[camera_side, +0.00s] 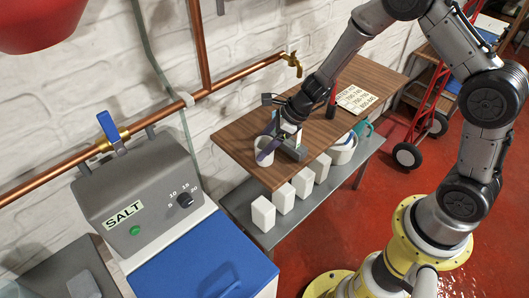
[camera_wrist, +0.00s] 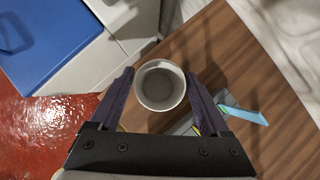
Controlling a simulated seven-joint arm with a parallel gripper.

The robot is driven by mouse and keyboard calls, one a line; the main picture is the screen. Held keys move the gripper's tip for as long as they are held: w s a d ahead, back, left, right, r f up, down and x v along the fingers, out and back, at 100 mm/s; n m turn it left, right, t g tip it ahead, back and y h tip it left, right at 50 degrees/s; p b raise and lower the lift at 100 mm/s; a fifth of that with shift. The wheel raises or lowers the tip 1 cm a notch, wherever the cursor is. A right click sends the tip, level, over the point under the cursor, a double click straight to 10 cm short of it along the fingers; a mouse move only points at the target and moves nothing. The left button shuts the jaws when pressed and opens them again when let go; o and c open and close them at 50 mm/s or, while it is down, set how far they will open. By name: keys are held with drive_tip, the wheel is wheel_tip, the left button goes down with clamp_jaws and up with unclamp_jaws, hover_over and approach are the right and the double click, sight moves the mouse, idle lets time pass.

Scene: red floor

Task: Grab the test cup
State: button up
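A white, round, empty-looking cup (camera_wrist: 160,86) stands upright near the edge of the brown wooden tabletop (camera_wrist: 262,85). It also shows in the side view (camera_side: 262,145), partly covered by a purple finger. My gripper (camera_wrist: 160,73) is open, with one purple finger on each side of the cup. The fingertips reach about level with the cup's rim in the wrist view. Narrow gaps seem to show between the rim and both fingers; contact lower down is hidden. In the side view my gripper (camera_side: 268,143) is down at the cup.
A grey lower shelf (camera_side: 245,196) holds several white blocks and a white container (camera_side: 342,151). A grey SALT machine (camera_side: 140,190) and a blue lid (camera_side: 205,262) are at the left. A paper sign (camera_side: 356,98) lies on the tabletop; a copper pipe (camera_side: 235,77) runs along the wall.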

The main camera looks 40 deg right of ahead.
drive_tip(key=c, duration=0.9)
drive_tip(key=shift+c, duration=0.2)
drive_tip(key=shift+r, duration=0.15)
